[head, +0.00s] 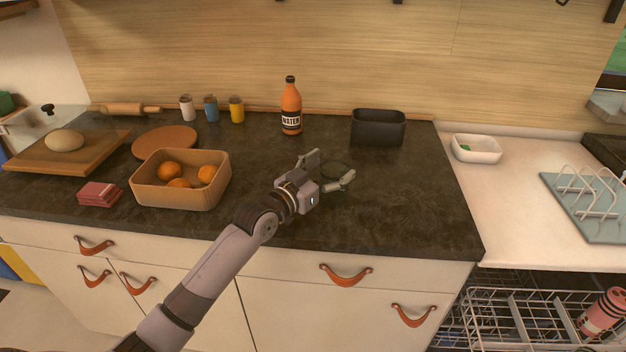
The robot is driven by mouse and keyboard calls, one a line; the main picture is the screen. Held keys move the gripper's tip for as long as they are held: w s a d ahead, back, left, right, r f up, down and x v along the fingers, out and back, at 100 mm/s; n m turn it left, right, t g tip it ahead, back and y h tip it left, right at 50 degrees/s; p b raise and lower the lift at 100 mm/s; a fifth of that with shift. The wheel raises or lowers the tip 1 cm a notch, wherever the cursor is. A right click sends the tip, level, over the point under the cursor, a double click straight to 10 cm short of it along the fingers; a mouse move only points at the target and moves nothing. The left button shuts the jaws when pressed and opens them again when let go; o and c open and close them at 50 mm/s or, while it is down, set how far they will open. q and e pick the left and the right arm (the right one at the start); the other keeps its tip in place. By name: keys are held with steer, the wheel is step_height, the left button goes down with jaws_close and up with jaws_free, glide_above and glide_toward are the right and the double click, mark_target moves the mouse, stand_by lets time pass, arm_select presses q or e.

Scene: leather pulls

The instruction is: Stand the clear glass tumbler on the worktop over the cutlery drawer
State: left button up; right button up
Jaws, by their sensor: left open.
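My left gripper (333,164) is open over the dark worktop (400,205), its fingers spread and pointing away to the upper right. A faint, round, see-through shape with a thin rim, which looks like the clear glass tumbler (336,170), is between or just beyond the fingertips. It seems to stand upright on the worktop; whether the fingers touch it I cannot tell. Below the worktop edge is a white drawer front with a leather pull (345,275); the drawer is shut, and its contents are hidden. My right gripper is not in view.
An orange bottle (291,108) and a black bin (378,128) stand behind the gripper. A box of oranges (180,196) is to the left. At right are a white bowl (477,149), a dish rack (590,205) and an open dishwasher rack (530,318). Worktop right of the gripper is clear.

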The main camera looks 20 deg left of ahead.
arm_select(q)
steer(key=b+v, duration=0.1)
steer(key=v, duration=0.9)
steer(key=shift+s, duration=0.25)
